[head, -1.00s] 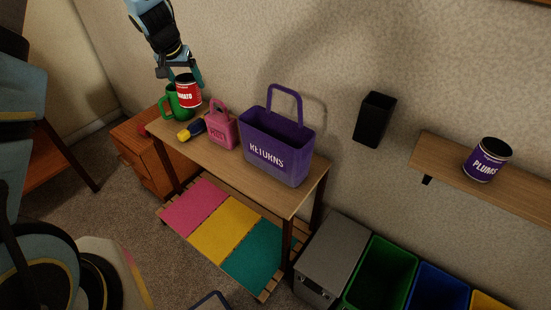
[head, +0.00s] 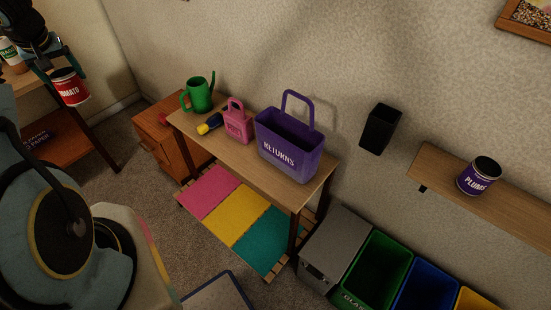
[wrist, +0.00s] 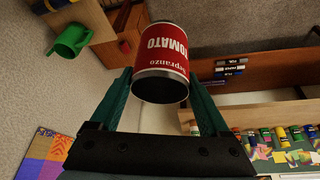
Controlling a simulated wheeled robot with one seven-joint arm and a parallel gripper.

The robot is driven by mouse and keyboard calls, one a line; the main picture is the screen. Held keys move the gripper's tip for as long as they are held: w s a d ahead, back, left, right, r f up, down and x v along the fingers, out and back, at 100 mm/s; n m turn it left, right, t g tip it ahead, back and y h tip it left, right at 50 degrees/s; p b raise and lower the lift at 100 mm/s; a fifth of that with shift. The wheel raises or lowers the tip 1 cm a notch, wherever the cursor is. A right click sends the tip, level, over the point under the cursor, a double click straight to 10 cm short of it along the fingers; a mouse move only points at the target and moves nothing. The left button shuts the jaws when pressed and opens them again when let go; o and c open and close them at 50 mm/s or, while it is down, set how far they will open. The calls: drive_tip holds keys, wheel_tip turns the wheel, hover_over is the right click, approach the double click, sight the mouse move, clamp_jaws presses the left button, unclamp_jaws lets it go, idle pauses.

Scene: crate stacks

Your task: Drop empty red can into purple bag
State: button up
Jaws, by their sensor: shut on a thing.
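The red tomato can (head: 70,87) is held by my gripper (head: 62,72) at the far left of the head view, in the air left of the wooden table. In the wrist view the can (wrist: 161,58) sits between the two teal fingers of my gripper (wrist: 160,80), with its dark end toward the camera. The purple bag (head: 290,150), lettered RETURNS, stands upright on the wooden table with its handle up and its top open. The can is well apart from the bag.
A pink bag (head: 237,125), a yellow-and-dark tool (head: 209,124) and a green watering can (head: 200,95) stand left of the purple bag. A black wall bin (head: 380,128) and a shelf (head: 515,198) with a purple plums can (head: 480,176) are to the right.

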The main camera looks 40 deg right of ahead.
drive_tip(key=shift+s+a+r+n, duration=0.1)
drive_tip(key=shift+a+r+n, duration=0.1)
drive_tip(key=shift+a, duration=0.35)
drive_tip(key=shift+a+r+n, duration=0.1)
drive_tip(key=shift+a+r, duration=0.1)
drive_tip(key=shift+a, duration=0.3)
drive_tip(key=shift+d+f, duration=0.15)
drive_tip(key=shift+d, duration=0.05)
drive_tip(key=d+f+m+h+b, duration=0.1)
drive_tip(key=d+b, duration=0.2)
drive_tip(key=d, duration=0.3)
drive_tip(key=d+f+m+b, duration=0.1)
drive_tip(key=d+m+b, duration=0.1)
drive_tip(key=d, duration=0.4)
drive_tip(key=m+g+h+b, duration=0.35)
drive_tip(key=m+b, duration=0.65)
drive_tip(key=b, duration=1)
hover_over(288, 135)
drive_tip(key=s+a, duration=0.2)
drive_tip(key=a, duration=0.3)
wheel_tip(288, 135, down, 29)
drive_tip(key=shift+w+d+f+t+h, duration=0.1)
drive_tip(key=shift+w+d+t+h, duration=0.15)
drive_tip(key=shift+t+h, duration=0.1)
